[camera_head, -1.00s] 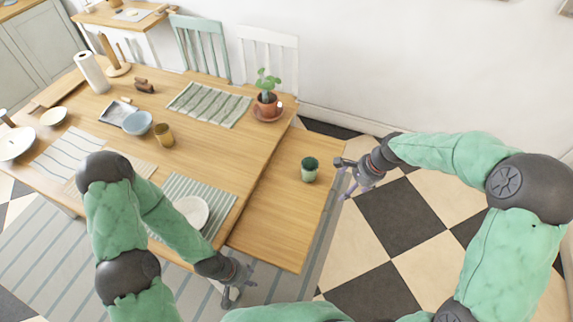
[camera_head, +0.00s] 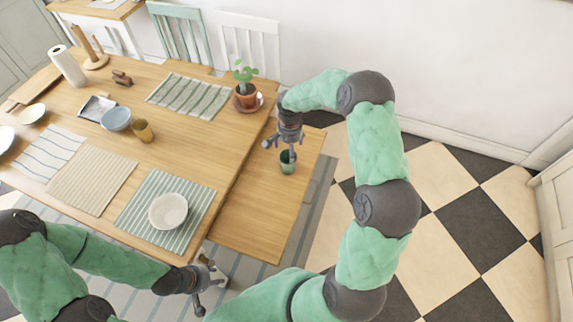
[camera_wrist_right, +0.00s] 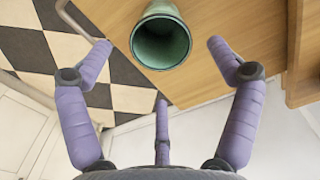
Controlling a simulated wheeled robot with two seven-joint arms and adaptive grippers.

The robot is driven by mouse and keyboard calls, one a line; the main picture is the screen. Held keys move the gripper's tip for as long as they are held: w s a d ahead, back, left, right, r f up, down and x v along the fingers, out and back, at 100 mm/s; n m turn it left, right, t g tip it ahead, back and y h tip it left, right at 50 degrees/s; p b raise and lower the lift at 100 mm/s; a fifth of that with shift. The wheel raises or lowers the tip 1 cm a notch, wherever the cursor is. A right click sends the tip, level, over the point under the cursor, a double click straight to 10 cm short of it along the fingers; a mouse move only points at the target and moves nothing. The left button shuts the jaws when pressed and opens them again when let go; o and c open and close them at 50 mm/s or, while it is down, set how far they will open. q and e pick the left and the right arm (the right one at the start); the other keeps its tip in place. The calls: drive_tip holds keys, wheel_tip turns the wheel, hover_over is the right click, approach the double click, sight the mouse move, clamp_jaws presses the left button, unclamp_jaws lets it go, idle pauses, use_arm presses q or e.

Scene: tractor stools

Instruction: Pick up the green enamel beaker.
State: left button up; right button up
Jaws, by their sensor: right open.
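The green enamel beaker (camera_head: 287,167) stands upright on the lower wooden side surface (camera_head: 262,205) right of the main table. My right gripper (camera_head: 283,146) is just behind and above the beaker, its fingers open, one overlapping the beaker's rim in the head view. In the right wrist view, the beaker's open mouth (camera_wrist_right: 161,43) lies between the spread purple fingertips (camera_wrist_right: 159,46), with gaps on both sides. It is not held. My left gripper (camera_head: 207,283) is open and empty by the table's front edge.
A potted plant (camera_head: 246,92) on a saucer stands on the main table, left of my right wrist. A white bowl (camera_head: 168,211) rests on a striped mat. An amber cup (camera_head: 143,131) stands farther left. The side surface in front of the beaker is clear.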

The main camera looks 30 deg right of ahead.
sight(288, 158)
drive_tip(key=shift+a+f+b, duration=0.15)
drive_tip(key=shift+f+b, duration=0.2)
drive_tip(key=shift+f, duration=1.2)
drive_tip(key=shift+a+f+b, duration=0.15)
drive_tip(key=shift+f+b, duration=0.15)
drive_tip(key=shift+f, duration=1.2)
drive_tip(key=c, duration=1.3)
